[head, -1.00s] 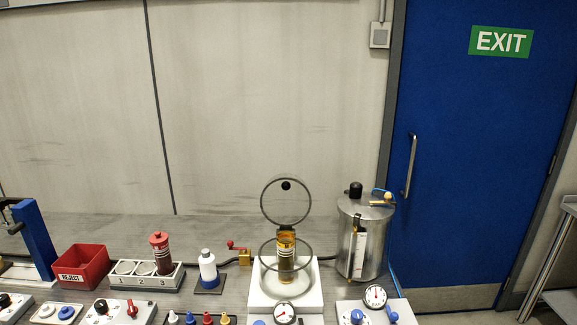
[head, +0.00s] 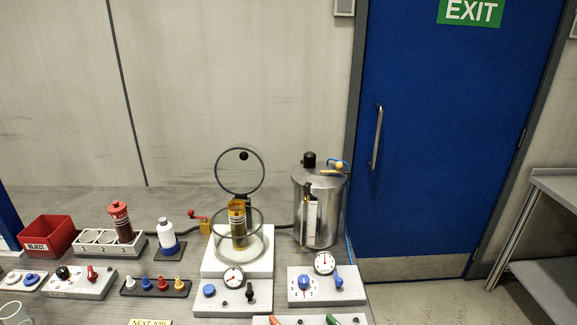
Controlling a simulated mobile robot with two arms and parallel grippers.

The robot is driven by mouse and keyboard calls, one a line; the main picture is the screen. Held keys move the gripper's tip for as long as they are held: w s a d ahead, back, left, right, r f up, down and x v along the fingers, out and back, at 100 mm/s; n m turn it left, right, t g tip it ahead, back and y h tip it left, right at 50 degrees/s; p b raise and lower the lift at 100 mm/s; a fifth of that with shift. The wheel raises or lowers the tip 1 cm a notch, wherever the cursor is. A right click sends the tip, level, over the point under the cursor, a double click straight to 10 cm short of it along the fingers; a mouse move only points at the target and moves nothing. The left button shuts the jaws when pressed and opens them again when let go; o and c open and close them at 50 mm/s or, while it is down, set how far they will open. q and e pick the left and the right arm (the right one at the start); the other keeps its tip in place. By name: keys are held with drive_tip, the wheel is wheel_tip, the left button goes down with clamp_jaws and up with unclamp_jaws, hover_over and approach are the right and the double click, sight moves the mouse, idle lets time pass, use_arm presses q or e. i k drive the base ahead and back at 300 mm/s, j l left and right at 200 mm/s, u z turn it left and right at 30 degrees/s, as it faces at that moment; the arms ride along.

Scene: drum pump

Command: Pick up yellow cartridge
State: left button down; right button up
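The yellow cartridge (head: 238,226) stands upright inside a round clear chamber (head: 262,228) on a white base (head: 237,264). The cartridge is amber with a dark band near its top. The chamber's round lid (head: 240,170) is swung up behind it, so the top looks open. Neither of my grippers is in view.
Left of the chamber are a white bottle (head: 168,238), a rack (head: 95,245) holding a red cartridge (head: 121,222), and a red reject bin (head: 46,235). A metal drum (head: 319,220) stands close on the right. Control panels (head: 320,287) line the front.

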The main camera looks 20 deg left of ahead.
sight(236, 207)
drive_tip(key=i+l+z, duration=0.45)
drive_tip(key=l, duration=0.4)
drive_tip(key=i+l+z, duration=0.4)
drive_tip(key=i+l, duration=0.25)
drive_tip(key=i+l+u, duration=0.1)
drive_tip(key=i+u, duration=0.2)
drive_tip(key=i, duration=0.15)
drive_tip(key=i+l+u, duration=0.35)
drive_tip(key=i+j+u, duration=0.1)
drive_tip(key=i+u, duration=0.15)
drive_tip(key=u, duration=0.2)
drive_tip(key=i+u, duration=0.25)
drive_tip(key=u, duration=0.15)
drive_tip(key=i+u, duration=0.25)
drive_tip(key=u, duration=0.2)
drive_tip(key=i+l+u, duration=0.2)
drive_tip(key=u, duration=0.2)
drive_tip(key=i+l+u, duration=0.2)
drive_tip(key=u, duration=0.25)
drive_tip(key=i+l+u, duration=0.2)
drive_tip(key=u, duration=0.2)
drive_tip(key=i+l+u, duration=0.55)
drive_tip(key=l+u, duration=0.2)
drive_tip(key=i+l+u, duration=0.15)
drive_tip(key=l+u, duration=0.65)
drive_tip(key=j+z, duration=0.15)
drive_tip(key=j, duration=1.5)
